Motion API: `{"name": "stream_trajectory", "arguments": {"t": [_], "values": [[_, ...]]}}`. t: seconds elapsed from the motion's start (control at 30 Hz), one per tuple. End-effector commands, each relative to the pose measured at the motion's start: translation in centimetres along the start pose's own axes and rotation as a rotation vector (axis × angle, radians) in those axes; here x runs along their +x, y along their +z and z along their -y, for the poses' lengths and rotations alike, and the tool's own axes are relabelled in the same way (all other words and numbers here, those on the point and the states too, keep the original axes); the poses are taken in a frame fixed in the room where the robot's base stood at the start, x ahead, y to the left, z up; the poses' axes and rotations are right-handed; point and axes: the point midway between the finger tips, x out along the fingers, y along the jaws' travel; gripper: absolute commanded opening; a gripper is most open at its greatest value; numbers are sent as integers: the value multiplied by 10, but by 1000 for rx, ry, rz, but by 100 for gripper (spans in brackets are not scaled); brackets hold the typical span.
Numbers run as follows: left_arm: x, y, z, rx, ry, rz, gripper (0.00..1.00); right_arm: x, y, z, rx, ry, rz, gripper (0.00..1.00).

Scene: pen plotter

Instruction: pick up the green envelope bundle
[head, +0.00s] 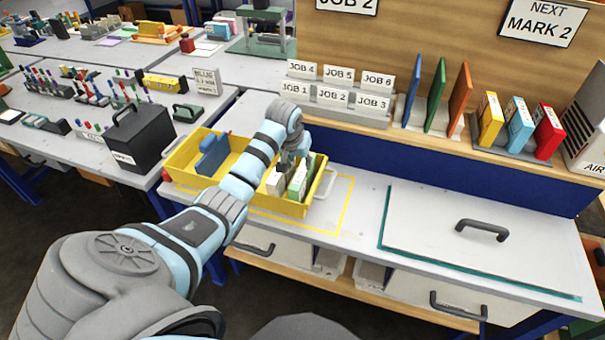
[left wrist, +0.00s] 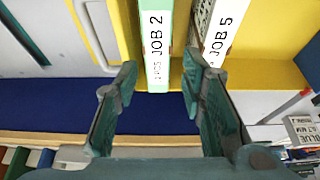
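The green envelope bundle (head: 298,182) stands on edge at the right end of a yellow tray (head: 213,190). In the left wrist view it is the bundle labelled JOB 2 (left wrist: 157,50), with green edges around a white label. My left gripper (head: 287,158) is above this end of the tray, pointing down, and partly hides the bundles. In the left wrist view its fingers (left wrist: 160,82) are open, and the JOB 2 bundle shows between them. I cannot tell how deep the fingers are. My right gripper is not in view.
A white bundle labelled JOB 5 (left wrist: 222,35) stands close beside the green one. A blue item (head: 212,155) is in the tray's left half. A job-card rack (head: 335,98) stands behind the tray. A handled panel (head: 480,245) lies to the right.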

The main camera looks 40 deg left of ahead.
Motion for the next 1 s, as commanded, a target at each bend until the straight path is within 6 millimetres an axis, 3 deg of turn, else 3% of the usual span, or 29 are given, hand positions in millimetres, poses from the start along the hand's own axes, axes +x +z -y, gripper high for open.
{"name": "stream_trajectory", "arguments": {"t": [0.03, 0.17, 0.4, 0.63, 0.67, 0.87, 1.0], "values": [[13, 2, -1, 0, 1, 3, 37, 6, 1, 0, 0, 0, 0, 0], [29, 2, -1, 0, 1, 1, 37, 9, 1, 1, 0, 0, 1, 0], [74, 5, -3, 1, 0, 1, 37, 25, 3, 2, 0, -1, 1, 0], [77, 4, -3, 2, -1, -1, 37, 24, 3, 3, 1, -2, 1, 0], [77, 4, -3, 2, -1, -1, 35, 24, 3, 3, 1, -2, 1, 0], [76, 4, -3, 2, -1, -1, 3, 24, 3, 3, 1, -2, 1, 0], [76, 3, -3, 2, -1, -2, 0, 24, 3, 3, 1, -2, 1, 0]]}}
